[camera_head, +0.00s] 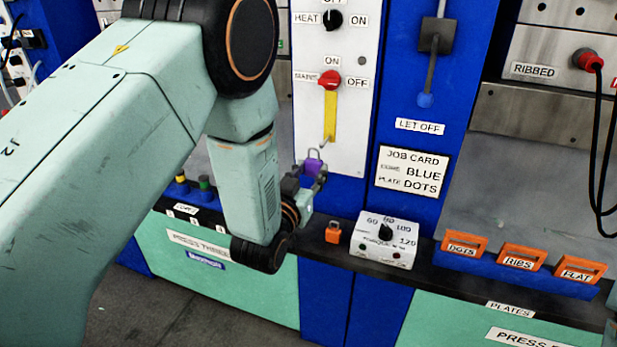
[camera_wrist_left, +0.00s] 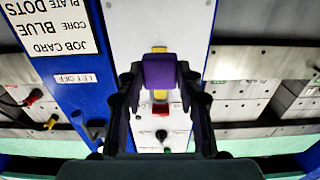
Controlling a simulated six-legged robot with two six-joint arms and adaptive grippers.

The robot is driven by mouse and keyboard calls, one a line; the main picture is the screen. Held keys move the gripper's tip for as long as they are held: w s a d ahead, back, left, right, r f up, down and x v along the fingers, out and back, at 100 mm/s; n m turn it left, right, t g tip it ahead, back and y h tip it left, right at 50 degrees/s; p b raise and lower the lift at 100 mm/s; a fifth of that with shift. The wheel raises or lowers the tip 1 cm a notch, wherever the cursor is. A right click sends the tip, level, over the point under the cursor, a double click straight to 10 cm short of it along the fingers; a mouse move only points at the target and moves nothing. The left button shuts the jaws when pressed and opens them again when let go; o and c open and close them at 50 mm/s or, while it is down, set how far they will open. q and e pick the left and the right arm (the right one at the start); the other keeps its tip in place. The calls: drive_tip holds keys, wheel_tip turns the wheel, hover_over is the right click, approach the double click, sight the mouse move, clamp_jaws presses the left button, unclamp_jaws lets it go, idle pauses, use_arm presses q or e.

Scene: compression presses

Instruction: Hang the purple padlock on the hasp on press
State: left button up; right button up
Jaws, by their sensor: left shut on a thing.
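The purple padlock (camera_head: 313,164) is in my left gripper (camera_head: 306,181), just below and left of the hasp on the white press panel. In the left wrist view the padlock (camera_wrist_left: 159,71) sits between the two dark fingers of my left gripper (camera_wrist_left: 160,80), which are shut on it. The hasp (camera_head: 329,118) is a yellow strip under the red mains switch (camera_head: 329,80). In the left wrist view the padlock covers part of the yellow strip (camera_wrist_left: 160,96). I cannot tell whether the shackle touches the hasp. My right gripper is not in view.
An orange padlock-like block (camera_head: 333,232) and a white dial box (camera_head: 384,240) stand on the dark ledge below. Orange-handled plates (camera_head: 522,257) sit to the right. A black lever (camera_head: 432,60) hangs on the blue column. Buttons (camera_head: 204,184) stand on the left ledge.

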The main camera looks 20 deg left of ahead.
use_arm(q)
drive_tip(key=shift+w+r, duration=0.2)
drive_tip(key=shift+w, duration=0.15)
drive_tip(key=shift+w+b, duration=0.2)
drive_tip(key=shift+b, duration=0.1)
drive_tip(key=shift+w+d+f, duration=0.1)
drive_tip(key=shift+w+f, duration=0.1)
drive_tip(key=shift+w, duration=0.3)
drive_tip(key=shift+w+f, duration=0.15)
drive_tip(key=shift+w, duration=0.3)
drive_tip(key=shift+w+r+b, duration=0.15)
drive_tip(key=shift+w+b, duration=0.25)
drive_tip(key=shift+b, duration=0.05)
drive_tip(key=shift+w+f+b, duration=0.25)
drive_tip(key=shift+w+b, duration=0.15)
drive_tip(key=shift+w, duration=0.2)
drive_tip(key=shift+w+f+b, duration=0.25)
drive_tip(key=shift+w+b, duration=0.1)
drive_tip(key=shift+w, duration=0.25)
drive_tip(key=shift+w+f, duration=0.1)
drive_tip(key=shift+w, duration=0.1)
